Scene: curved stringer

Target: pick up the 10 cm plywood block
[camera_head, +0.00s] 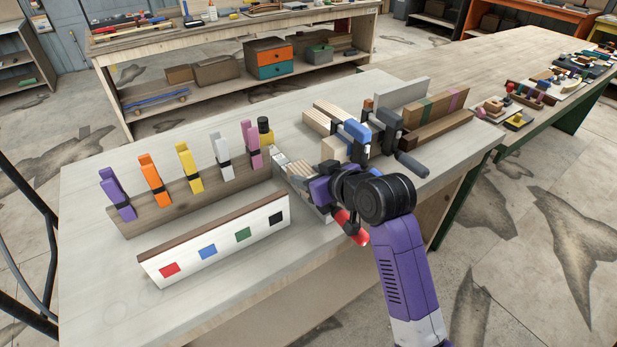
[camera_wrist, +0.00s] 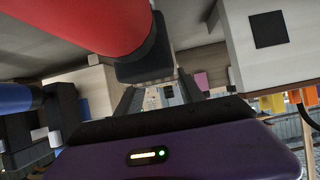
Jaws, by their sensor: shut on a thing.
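My gripper (camera_head: 297,178) is at the middle of the workbench, reaching in from the right, and my arm hides part of it. It is shut on a small pale block with striped edges, which looks like the plywood block (camera_head: 299,169). I cannot tell whether the block touches the bench or is lifted. In the wrist view my gripper's fingers (camera_wrist: 160,98) point away, and what lies between them is small and unclear. Other pale striped wood pieces (camera_head: 330,117) lie farther back, beside blue clamps (camera_head: 355,131).
A red handle (camera_head: 350,227) is close beside my gripper and looms large in the wrist view (camera_wrist: 80,25). Left stand a white board with coloured squares (camera_head: 215,247) and a rack of coloured clamps (camera_head: 185,200). Brown boards (camera_head: 440,115) stand at the back right. The bench's front left is clear.

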